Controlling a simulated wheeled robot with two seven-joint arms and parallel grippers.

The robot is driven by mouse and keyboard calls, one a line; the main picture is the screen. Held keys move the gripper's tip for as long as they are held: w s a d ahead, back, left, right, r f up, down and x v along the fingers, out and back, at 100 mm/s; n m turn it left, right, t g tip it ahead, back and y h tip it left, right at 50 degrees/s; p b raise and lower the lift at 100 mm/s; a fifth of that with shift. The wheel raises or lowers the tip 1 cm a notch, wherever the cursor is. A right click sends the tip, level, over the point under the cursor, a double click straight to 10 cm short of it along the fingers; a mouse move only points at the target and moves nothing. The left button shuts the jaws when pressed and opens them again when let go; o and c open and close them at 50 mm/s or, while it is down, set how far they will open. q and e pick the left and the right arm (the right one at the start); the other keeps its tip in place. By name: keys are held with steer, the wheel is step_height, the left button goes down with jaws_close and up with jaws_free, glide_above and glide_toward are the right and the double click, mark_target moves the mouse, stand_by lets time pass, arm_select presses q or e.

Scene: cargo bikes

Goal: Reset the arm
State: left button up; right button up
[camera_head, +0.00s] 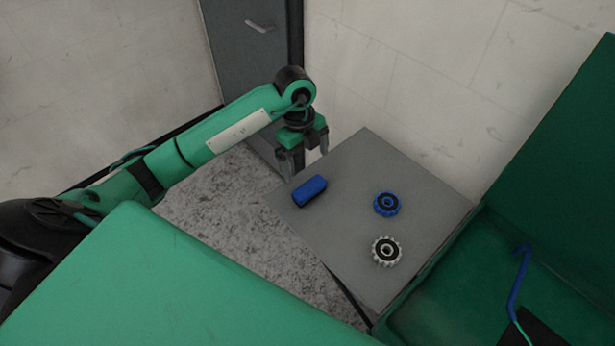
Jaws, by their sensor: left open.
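My left arm (225,132) is green and black and reaches in from the left, bent down at the wrist. My left gripper (305,160) points downward at the far left edge of a grey table (335,240). Its fingers are apart, with nothing seen between them. A blue block (309,191) lies on the table just in front of the gripper, apart from it as far as I can tell. My right gripper is not in view.
A blue gear-like wheel (387,204) and a white one (386,251) lie on the table's right half. A grey cabinet (252,50) stands behind the arm. A green panel (555,170) with a blue hook (517,290) is at right. The table's middle is clear.

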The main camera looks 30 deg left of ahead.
arm_select(q)
step_height(320, 180, up, 2)
steer(key=shift+a, duration=0.15)
stand_by(0.5)
